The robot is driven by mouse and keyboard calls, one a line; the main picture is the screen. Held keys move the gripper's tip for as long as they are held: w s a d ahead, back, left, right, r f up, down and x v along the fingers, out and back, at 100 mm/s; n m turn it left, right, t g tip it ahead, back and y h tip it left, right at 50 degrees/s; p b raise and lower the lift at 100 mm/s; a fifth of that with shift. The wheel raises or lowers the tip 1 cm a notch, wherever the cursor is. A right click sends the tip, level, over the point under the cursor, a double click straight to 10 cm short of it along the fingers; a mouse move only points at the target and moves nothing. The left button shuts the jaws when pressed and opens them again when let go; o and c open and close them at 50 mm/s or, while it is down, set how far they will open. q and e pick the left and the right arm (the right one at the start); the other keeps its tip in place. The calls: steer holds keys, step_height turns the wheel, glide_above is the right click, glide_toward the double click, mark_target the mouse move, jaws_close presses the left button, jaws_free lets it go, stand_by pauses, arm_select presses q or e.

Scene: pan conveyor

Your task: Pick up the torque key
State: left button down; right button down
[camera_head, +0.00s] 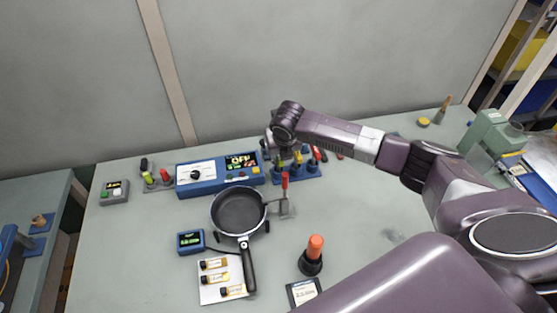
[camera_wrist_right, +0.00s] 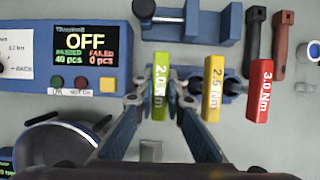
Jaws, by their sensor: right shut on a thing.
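Three torque keys stand side by side in the right wrist view: a green one marked 2.0 Nm (camera_wrist_right: 160,98), a yellow one marked 2.5 Nm (camera_wrist_right: 213,88) and a red one marked 3.0 Nm (camera_wrist_right: 260,92). My right gripper (camera_wrist_right: 160,102) has its fingers on both sides of the green key and is shut on it. In the head view the right gripper (camera_head: 275,156) is at the blue key rack (camera_head: 312,174), partly hidden by my arm. Whether the green key is clear of its holder cannot be told. My left gripper is out of view.
A blue control box (camera_head: 220,179) reading OFF stands left of the keys. A black pan (camera_head: 238,210) sits in front, with a red-handled clamp (camera_head: 285,190) beside it. An orange-topped tool (camera_head: 314,250) stands nearer. The table's right side is mostly clear.

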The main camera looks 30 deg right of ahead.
step_height(320, 180, up, 20)
steer(key=b, duration=0.3)
steer(key=shift+b, duration=0.35)
steer(key=c, duration=2.5)
jaws_free()
steer(key=shift+c, duration=0.2)
jaws_close()
